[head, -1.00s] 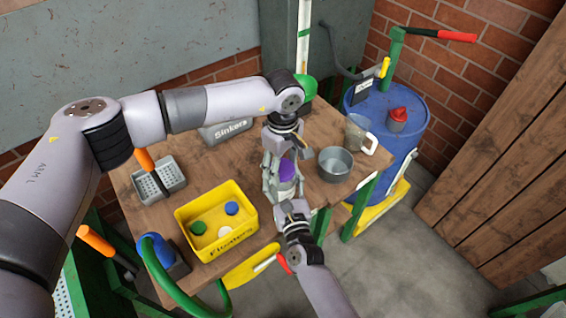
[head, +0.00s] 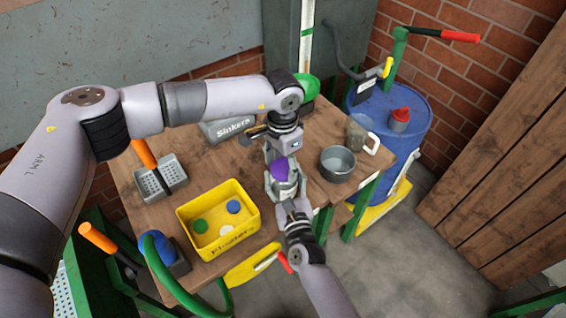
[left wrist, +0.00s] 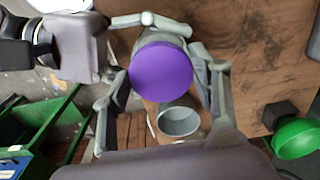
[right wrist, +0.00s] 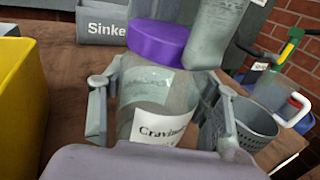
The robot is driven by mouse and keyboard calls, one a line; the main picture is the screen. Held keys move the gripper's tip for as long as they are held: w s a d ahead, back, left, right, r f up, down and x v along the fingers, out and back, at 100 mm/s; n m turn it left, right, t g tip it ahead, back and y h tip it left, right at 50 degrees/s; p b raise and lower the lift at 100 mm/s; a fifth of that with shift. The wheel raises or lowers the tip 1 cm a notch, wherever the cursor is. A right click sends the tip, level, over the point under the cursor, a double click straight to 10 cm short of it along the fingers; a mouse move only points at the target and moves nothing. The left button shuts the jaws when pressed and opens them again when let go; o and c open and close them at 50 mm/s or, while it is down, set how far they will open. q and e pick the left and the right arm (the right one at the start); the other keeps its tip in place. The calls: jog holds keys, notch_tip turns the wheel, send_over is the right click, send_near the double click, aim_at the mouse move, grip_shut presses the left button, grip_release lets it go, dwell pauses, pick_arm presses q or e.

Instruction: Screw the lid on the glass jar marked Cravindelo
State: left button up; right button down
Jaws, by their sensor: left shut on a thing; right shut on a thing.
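The glass jar (right wrist: 150,92) has a white label reading "Cravin…", with the rest cut off, and stands upright between the fingers of my right gripper (right wrist: 160,105). The purple lid (left wrist: 160,72) sits on the jar's mouth; it also shows in the head view (head: 280,172) and the right wrist view (right wrist: 158,38). My left gripper (head: 283,166) comes from above and is shut on the lid, with fingers on either side of its rim. I cannot tell how tightly the lid is threaded.
A yellow bin (head: 183,222) with several round lids lies left on the wooden table (head: 215,168). A grey pot (head: 337,164) and a clear jug (head: 357,133) stand right of the jar. A grey Sinkers bin (head: 226,131) is behind. A blue drum (head: 405,150) stands beyond the table.

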dwell(0.3)
pick_arm(q)
jog(key=o, duration=0.7)
jog(key=shift+r, duration=0.1)
jog(key=shift+r, duration=2.2)
